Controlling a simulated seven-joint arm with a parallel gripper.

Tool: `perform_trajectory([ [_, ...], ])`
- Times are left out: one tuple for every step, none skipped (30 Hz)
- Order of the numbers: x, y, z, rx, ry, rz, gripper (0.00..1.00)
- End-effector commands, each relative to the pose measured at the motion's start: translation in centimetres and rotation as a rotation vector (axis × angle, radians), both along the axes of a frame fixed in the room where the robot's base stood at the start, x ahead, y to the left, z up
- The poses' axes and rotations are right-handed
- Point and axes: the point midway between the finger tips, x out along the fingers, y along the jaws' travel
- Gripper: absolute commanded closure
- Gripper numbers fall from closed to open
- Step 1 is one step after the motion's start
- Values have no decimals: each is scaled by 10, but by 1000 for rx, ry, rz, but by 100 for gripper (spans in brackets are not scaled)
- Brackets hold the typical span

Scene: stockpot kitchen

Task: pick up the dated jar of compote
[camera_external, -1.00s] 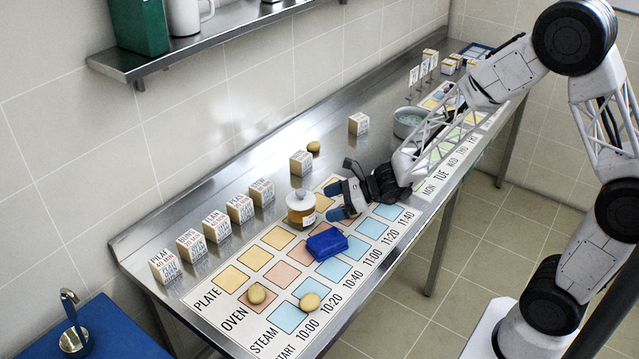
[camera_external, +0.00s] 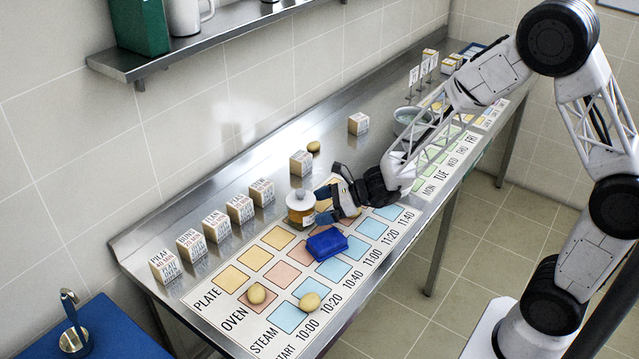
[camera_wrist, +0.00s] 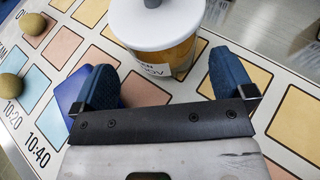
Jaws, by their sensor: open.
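The jar of compote (camera_external: 301,208) has a white lid with a grey knob, an amber body and a white label. It stands upright at the back edge of the printed chart on the steel counter. In the wrist view the jar (camera_wrist: 168,45) is at the top middle, its label partly readable. My gripper (camera_external: 327,203) is just right of the jar in the external view. In the wrist view my gripper (camera_wrist: 160,80) is open, with one blue finger on each side of the jar's near part. I cannot tell whether either finger touches it.
A blue block (camera_external: 327,243) lies on the chart (camera_external: 232,308) close to my gripper. Two round tan pieces (camera_external: 256,293) sit farther left. Several labelled boxes (camera_external: 240,208) line the back of the counter. A bowl (camera_external: 411,121) is to the right.

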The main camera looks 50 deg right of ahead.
Motion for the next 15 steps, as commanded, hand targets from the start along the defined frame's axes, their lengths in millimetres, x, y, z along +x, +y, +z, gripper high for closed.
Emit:
perform_trajectory([
  [3,2,-2,0,1,1,0],
  [4,3,-3,0,1,1,0],
  [7,5,-4,0,0,1,0],
  [9,6,-6,0,0,1,0],
  [11,7,-7,0,0,0,0],
  [14,8,-9,0,0,0,0],
  [17,10,-10,0,0,0,0],
  [19,11,-11,0,0,0,0],
  [21,14,-13,0,0,1,0],
  [23,16,-14,0,0,1,0],
  [25,17,-15,0,0,1,0],
  [28,19,-16,1,1,1,0],
  [29,20,-17,1,1,1,0],
  [31,21,-18,1,1,0,0],
  [32,22,-18,0,0,0,0],
])
